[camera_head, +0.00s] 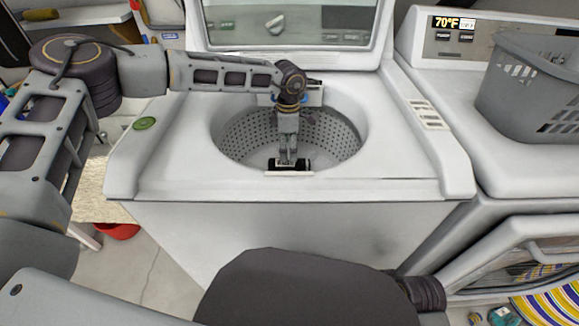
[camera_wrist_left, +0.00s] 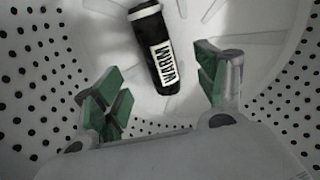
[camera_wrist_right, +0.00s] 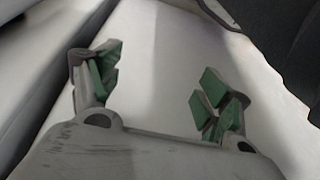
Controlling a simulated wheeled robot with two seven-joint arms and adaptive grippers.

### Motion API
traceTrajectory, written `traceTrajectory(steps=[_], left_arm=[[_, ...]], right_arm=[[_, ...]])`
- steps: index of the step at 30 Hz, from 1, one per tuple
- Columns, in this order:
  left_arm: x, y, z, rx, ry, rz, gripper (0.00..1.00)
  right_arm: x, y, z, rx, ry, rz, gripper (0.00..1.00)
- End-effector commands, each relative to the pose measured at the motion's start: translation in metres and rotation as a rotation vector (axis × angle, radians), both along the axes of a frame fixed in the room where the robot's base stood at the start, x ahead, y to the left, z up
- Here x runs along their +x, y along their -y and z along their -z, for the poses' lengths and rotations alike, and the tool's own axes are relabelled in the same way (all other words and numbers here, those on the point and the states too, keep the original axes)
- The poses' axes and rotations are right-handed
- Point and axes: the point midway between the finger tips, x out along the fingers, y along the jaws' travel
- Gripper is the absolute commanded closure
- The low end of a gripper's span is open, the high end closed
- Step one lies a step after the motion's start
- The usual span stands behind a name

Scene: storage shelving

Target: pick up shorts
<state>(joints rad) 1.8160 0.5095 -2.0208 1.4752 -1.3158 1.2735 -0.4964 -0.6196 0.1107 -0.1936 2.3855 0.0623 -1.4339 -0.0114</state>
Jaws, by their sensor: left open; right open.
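My left gripper (camera_head: 289,157) reaches down into the washer drum (camera_head: 240,137). In the left wrist view this gripper (camera_wrist_left: 162,92) is open and empty. A black roll-shaped item (camera_wrist_left: 153,50) with a white lettered label lies on the drum floor, ahead of and between its fingers, with no visible contact. I cannot tell whether this item is the shorts; no other garment shows in the drum. My right gripper (camera_wrist_right: 158,88) is open and empty in the right wrist view, over a plain pale surface. I cannot make it out in the head view.
The white washer (camera_head: 400,160) has its lid raised. A grey laundry basket (camera_head: 525,98) stands on the dryer (camera_head: 455,100) at right. Striped cloth (camera_head: 552,305) shows at lower right. A red object (camera_head: 118,231) is on the floor at left. The drum walls surround my left gripper.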

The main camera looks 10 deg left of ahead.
Motion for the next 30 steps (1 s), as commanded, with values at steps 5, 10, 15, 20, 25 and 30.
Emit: traceTrajectory(steps=[5, 10, 15, 20, 25, 30], left_arm=[[0.000, 0.000, 0.016, 0.000, 0.000, 0.000, 0.28], [0.000, 0.000, 0.019, 0.000, 0.000, 0.000, 0.28], [0.000, 0.000, 0.019, -0.001, 0.000, 0.000, 0.28], [0.000, 0.000, 0.021, 0.000, 0.000, 0.000, 0.28], [0.002, 0.001, 0.032, 0.000, 0.000, 0.000, 0.28], [0.004, 0.002, 0.049, 0.001, 0.001, 0.000, 0.28]], right_arm=[[0.001, -0.002, -0.008, 0.011, 0.020, -0.001, 0.22], [-0.002, -0.002, -0.008, 0.012, 0.015, -0.003, 0.22], [-0.007, -0.002, -0.005, 0.009, 0.005, -0.006, 0.22], [-0.007, -0.001, -0.003, 0.007, 0.005, -0.009, 0.22], [-0.002, -0.005, 0.003, 0.022, 0.024, -0.009, 0.22], [0.003, -0.011, 0.023, 0.051, 0.049, -0.003, 0.22]])
